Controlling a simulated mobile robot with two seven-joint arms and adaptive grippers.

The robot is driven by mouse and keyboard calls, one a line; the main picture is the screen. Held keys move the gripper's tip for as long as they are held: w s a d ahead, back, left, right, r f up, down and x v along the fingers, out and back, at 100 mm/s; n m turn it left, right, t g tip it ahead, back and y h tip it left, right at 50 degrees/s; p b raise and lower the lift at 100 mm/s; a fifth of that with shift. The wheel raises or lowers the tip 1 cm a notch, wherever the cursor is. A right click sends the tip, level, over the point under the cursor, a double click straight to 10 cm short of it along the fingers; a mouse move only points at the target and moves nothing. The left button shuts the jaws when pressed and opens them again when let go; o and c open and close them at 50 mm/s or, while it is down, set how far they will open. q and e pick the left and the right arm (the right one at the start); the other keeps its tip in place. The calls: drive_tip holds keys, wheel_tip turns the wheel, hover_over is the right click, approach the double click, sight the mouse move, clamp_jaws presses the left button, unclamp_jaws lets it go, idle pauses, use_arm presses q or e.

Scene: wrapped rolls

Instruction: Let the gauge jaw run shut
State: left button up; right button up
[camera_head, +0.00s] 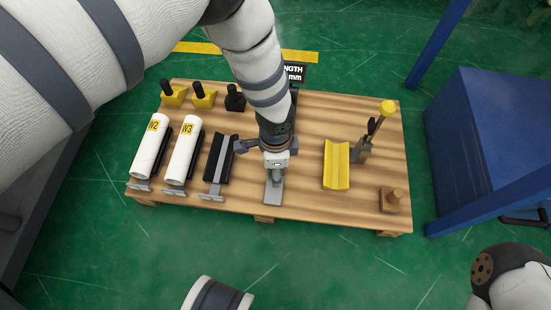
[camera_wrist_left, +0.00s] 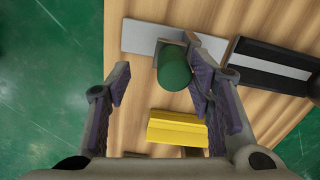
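The gauge shows as a grey metal plate (camera_head: 273,192) on the wooden pallet, right of the empty black cradle. In the left wrist view, the grey gauge plate (camera_wrist_left: 140,37) carries a green cylindrical knob (camera_wrist_left: 174,68). My left gripper (camera_head: 274,168) is above the gauge and hides much of it. In the wrist view my left gripper (camera_wrist_left: 160,82) is open, its fingers on either side of the green knob. The knob is nearer the right-hand finger; I cannot tell whether they touch. The jaw's opening is not clearly visible. My right gripper is out of view.
White rolls W2 (camera_head: 150,152) and W3 (camera_head: 183,156) lie left of the black cradle (camera_head: 219,163). A blue cabinet (camera_head: 490,145) is beyond the pallet.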

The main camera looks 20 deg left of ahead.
use_arm(q)
wheel_tip(320, 180, up, 10)
idle(0.4)
